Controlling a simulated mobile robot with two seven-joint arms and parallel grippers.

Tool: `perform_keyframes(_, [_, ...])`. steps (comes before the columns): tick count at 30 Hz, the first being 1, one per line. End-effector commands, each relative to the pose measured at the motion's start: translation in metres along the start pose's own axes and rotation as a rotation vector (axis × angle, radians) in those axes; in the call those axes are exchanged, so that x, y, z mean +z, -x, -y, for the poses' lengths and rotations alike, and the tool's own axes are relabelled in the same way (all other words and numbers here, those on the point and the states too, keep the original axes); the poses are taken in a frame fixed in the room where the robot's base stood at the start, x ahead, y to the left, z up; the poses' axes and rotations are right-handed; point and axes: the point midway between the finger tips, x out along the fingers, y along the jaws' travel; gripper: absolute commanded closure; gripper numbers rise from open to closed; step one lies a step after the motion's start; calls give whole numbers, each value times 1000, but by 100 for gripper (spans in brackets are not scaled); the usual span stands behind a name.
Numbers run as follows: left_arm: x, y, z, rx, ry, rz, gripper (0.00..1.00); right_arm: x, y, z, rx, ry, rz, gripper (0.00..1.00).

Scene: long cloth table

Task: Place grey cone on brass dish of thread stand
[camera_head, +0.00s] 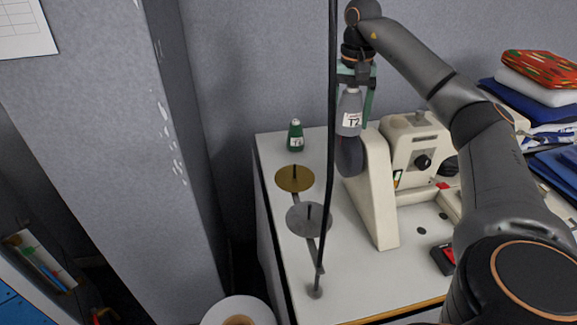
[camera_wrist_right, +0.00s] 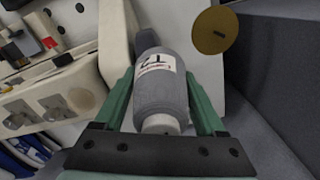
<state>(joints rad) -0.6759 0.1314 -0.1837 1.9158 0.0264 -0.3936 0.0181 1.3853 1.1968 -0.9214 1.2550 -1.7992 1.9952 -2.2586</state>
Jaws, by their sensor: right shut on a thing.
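The grey cone (camera_head: 349,113) has a white label and is held upright by my right gripper (camera_head: 356,90), above the sewing machine's end. In the right wrist view the cone (camera_wrist_right: 160,97) sits between the green fingers of the gripper (camera_wrist_right: 165,105). The brass dish (camera_head: 294,178) of the thread stand is empty, with a short dark pin at its centre. It lies below and left of the cone, apart from it, and shows in the right wrist view (camera_wrist_right: 215,30). The stand's grey dish (camera_head: 309,218) is nearer and also empty. My left gripper is not in view.
A green cone (camera_head: 295,136) stands on the table behind the brass dish. The stand's tall dark pole (camera_head: 329,160) rises in front of the dishes. A cream sewing machine (camera_head: 378,190) stands right of the stand, and folded cloths (camera_head: 545,95) are stacked far right.

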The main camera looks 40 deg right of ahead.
Motion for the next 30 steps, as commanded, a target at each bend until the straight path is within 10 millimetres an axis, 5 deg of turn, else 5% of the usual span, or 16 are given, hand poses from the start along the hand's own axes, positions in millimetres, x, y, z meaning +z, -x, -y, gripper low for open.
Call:
perform_keyframes(12, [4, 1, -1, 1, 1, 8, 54, 32, -58, 88, 2, 4, 3, 95])
perform_keyframes(30, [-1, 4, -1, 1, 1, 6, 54, 41, -119, 114, 3, -1, 2, 95])
